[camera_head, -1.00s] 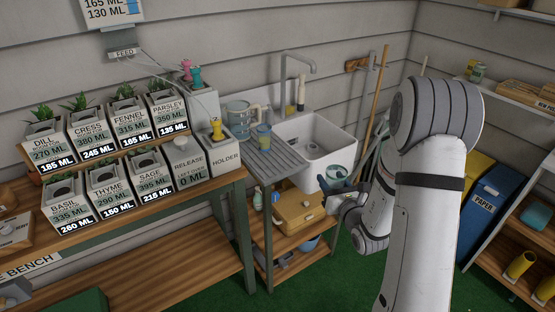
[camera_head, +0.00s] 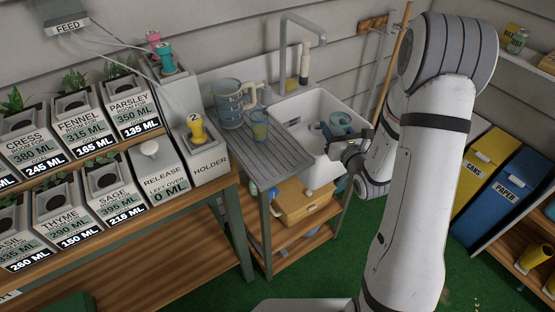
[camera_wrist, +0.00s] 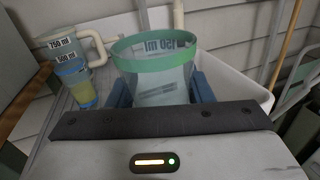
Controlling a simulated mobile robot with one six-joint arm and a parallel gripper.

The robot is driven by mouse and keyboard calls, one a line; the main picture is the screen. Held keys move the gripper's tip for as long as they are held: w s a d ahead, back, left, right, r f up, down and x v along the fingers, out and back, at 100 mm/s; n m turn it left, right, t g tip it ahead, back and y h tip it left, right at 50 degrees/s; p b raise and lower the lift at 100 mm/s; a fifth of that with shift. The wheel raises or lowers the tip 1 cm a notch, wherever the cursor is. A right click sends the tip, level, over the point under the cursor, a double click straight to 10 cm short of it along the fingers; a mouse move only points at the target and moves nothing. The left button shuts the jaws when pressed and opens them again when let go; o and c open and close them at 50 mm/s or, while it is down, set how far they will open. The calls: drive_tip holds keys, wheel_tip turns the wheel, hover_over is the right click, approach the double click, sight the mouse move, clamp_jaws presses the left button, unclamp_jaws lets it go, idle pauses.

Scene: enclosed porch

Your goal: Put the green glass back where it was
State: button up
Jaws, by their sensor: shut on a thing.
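The green glass (camera_wrist: 155,72) is a clear cup with a green rim and a printed ml label, seen reversed. My gripper (camera_wrist: 161,92) is shut on it, with a blue finger at each side. In the head view the glass (camera_head: 341,120) is held upright at the front right of the white sink (camera_head: 312,106), with my gripper (camera_head: 338,134) around it. The glass looks empty. Its base is hidden in both views.
The tall tap (camera_head: 283,60) rises behind. The drainboard's front part is clear.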

drive_tip(key=s+a+r+n+g+y+b, duration=0.25)
drive_tip(key=a+n+g+y+b, duration=0.5)
drive_tip(key=a+y+b, duration=0.7)
drive_tip(key=f+h, duration=0.1)
drive_tip(key=f, duration=0.2)
drive_tip(key=a+f+h, duration=0.1)
drive_tip(key=f+h, duration=0.1)
drive_tip(key=a+f+h, duration=0.1)
drive_tip(key=f, duration=0.2)
drive_tip(key=shift+w+a+f+n+h, duration=0.15)
drive_tip(key=shift+w+f+n+h, duration=0.1)
drive_tip(key=shift+f+n, duration=0.1)
drive_tip(key=shift+f, duration=0.1)
drive_tip(key=shift+f, duration=0.2)
drive_tip(key=o, duration=1.1)
drive_tip(key=shift+s+r, duration=0.1)
drive_tip(key=shift+o, duration=0.2)
